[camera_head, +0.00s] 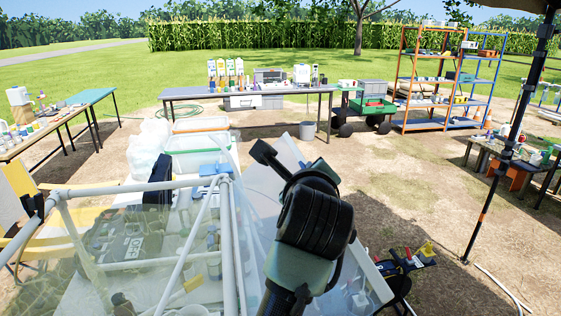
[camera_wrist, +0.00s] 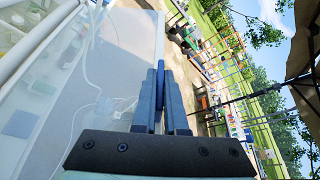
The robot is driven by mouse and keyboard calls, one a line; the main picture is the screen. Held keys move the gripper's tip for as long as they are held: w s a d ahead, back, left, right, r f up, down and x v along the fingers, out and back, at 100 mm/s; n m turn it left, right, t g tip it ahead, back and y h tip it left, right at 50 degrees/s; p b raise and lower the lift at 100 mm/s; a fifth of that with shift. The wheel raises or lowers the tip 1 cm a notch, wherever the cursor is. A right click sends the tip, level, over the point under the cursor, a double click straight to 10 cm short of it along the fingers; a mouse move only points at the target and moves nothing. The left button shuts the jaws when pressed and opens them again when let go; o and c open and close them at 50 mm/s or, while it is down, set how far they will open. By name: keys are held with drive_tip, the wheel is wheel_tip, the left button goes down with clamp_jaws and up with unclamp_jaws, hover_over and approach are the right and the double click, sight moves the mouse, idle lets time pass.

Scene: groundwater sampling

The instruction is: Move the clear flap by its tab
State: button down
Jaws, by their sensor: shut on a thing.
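My gripper (camera_wrist: 161,98) is shut on a narrow dark blue tab (camera_wrist: 160,76), which stands between the two grey-blue fingers in the wrist view. The clear flap (camera_wrist: 129,45) is a see-through, whitish sheet beside and behind the fingers there. In the head view the flap (camera_head: 257,199) shows as a pale, tilted sheet at the right side of a white tube frame (camera_head: 226,240). My gripper (camera_head: 264,154) is at the upper part of the flap in that view. My arm hides part of the flap, and the tab cannot be made out there.
Under the frame's clear cover lie a dark case (camera_head: 130,236) and several small items. Lidded tubs (camera_head: 197,143) stand behind it. A tent pole (camera_head: 506,150) rises at the right.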

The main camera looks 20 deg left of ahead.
drive_tip(key=w+d+f+m+g+y+p, duration=0.1)
drive_tip(key=w+d+f+m+g+y, duration=0.2)
drive_tip(key=f, duration=0.7)
drive_tip(key=w+d+f+m+y+p, duration=0.1)
drive_tip(key=d+f+m+y, duration=0.15)
drive_tip(key=f+m, duration=0.45)
drive_tip(key=s+a+f+m+y, duration=0.2)
drive_tip(key=s+a+f+m, duration=0.2)
drive_tip(key=a+f, duration=0.3)
drive_tip(key=s+a+f+m+y, duration=0.2)
drive_tip(key=s+a+f, duration=0.3)
drive_tip(key=f, duration=0.7)
drive_tip(key=shift+s+a+m+g, duration=0.4)
drive_tip(key=shift+a+m, duration=0.5)
drive_tip(key=shift+a, duration=0.5)
drive_tip(key=shift+a+y, duration=0.1)
drive_tip(key=shift+y, duration=0.15)
drive_tip(key=c, duration=1)
unclamp_jaws()
drive_tip(key=shift+a, duration=0.1)
drive_tip(key=shift+o, duration=0.2)
